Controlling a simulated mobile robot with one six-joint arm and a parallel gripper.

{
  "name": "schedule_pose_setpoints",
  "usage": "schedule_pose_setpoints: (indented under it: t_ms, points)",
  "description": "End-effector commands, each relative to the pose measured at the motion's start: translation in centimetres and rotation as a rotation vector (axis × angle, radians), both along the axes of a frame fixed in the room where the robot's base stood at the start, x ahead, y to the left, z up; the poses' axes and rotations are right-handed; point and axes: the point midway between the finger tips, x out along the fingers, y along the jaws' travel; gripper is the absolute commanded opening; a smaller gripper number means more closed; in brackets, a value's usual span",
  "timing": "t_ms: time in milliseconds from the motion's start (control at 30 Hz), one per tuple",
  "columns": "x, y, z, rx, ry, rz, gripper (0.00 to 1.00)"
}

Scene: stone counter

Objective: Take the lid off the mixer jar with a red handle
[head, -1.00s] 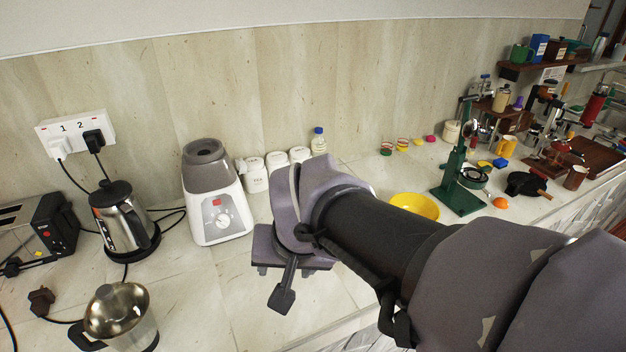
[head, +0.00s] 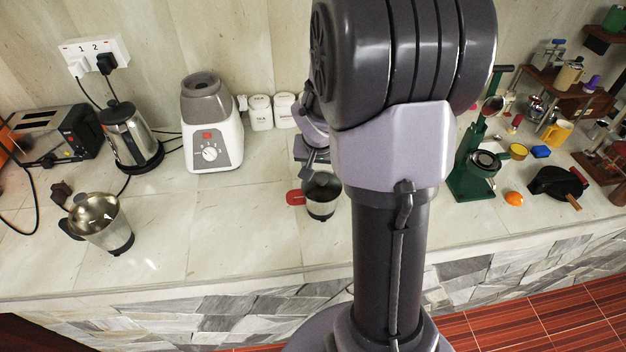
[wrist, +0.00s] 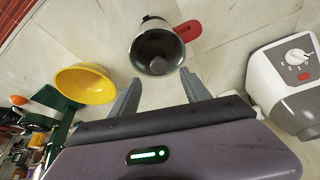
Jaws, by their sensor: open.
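The mixer jar with a red handle (head: 320,204) stands on the counter, partly behind my arm in the head view. Its red handle (head: 295,198) points left. In the wrist view the jar (wrist: 145,42) is seen from above, with the red handle (wrist: 188,31) at its right. A round grey piece (wrist: 158,66) shows within its dark rim; I take it for the lid's knob, but the lid's edge is unclear. My gripper (wrist: 160,92) is open and empty, its fingers pointing towards the jar and apart from it. In the head view my gripper is mostly hidden.
A second steel jar with a black handle (head: 100,226) stands at the front left. The mixer base (head: 212,135), kettle (head: 131,138) and toaster (head: 52,137) stand behind. A yellow bowl (wrist: 86,84) is near the jar. A green press (head: 474,165) stands right. Counter left of the jar is clear.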

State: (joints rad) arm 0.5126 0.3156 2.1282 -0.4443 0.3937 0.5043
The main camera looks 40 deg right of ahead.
Motion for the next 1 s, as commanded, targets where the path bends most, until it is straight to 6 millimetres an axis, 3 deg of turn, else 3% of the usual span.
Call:
schedule_pose_setpoints:
  t_ms: [267,533,833,1000]
  points:
    - [1.0,-1.0,-4.8,0.001,0.001,0.000,0.55]
    - [1.2,-1.2,-5.1,0.000,-0.001,0.000,0.55]
    - [1.2,-1.2,-5.1,0.000,-0.001,0.000,0.00]
    - [1.2,-1.2,-5.1,0.000,-0.001,0.000,0.00]
